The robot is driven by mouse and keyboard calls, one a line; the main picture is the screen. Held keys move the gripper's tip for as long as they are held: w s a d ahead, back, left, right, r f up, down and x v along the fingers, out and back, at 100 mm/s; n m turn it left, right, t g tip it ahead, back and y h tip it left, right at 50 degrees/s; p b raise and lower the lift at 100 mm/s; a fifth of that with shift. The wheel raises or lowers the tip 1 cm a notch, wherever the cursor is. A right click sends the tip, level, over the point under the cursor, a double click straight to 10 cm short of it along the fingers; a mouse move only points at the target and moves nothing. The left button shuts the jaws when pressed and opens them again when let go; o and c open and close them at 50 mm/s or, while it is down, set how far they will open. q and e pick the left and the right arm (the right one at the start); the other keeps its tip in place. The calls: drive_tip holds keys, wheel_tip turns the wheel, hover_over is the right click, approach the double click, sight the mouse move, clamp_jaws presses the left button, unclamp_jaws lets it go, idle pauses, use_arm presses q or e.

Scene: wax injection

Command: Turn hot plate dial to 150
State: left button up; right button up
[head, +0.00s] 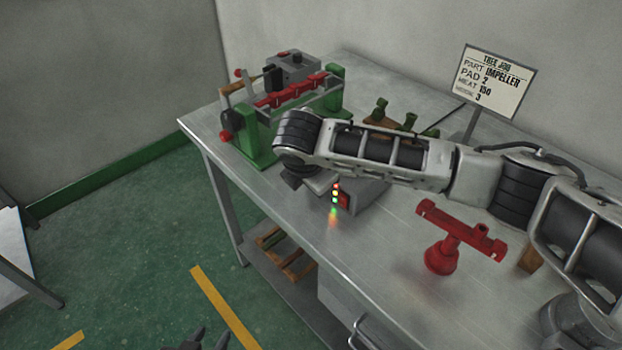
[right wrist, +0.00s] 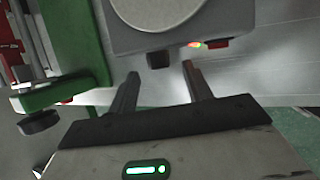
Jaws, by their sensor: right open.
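The hot plate is a grey box (head: 368,194) on the metal table, partly hidden behind my right arm in the head view. Its front has small lit lamps (head: 335,196) and a red switch (head: 344,200). In the right wrist view the hot plate (right wrist: 190,14) is at the top, with a dark dial (right wrist: 158,60) on its near face. My right gripper (right wrist: 158,80) is open, its fingertips on either side of the dial with gaps showing. The dial's markings are not readable. My left gripper (head: 209,338) is at the bottom edge of the head view, fingers apart, empty.
A sign (head: 490,82) reads "PAD 2", "HEAT 150". A green and red clamp machine (head: 290,95) stands left of the hot plate, close to my right gripper. A red stand (head: 445,250) is to the right.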

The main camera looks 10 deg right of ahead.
drive_tip(key=shift+x, duration=1.4)
drive_tip(key=c, duration=1)
drive_tip(key=t, duration=0.1)
drive_tip(key=t+y, duration=0.2)
drive_tip(key=shift+s+d+f+m, duration=0.15)
drive_tip(key=shift+s+f+m, duration=0.15)
drive_tip(key=shift+s+m, duration=0.1)
drive_tip(key=shift+f+t+y+b, duration=0.1)
drive_tip(key=shift+t+y+b, duration=0.65)
drive_tip(key=shift+t, duration=0.45)
drive_tip(key=shift+m, duration=0.3)
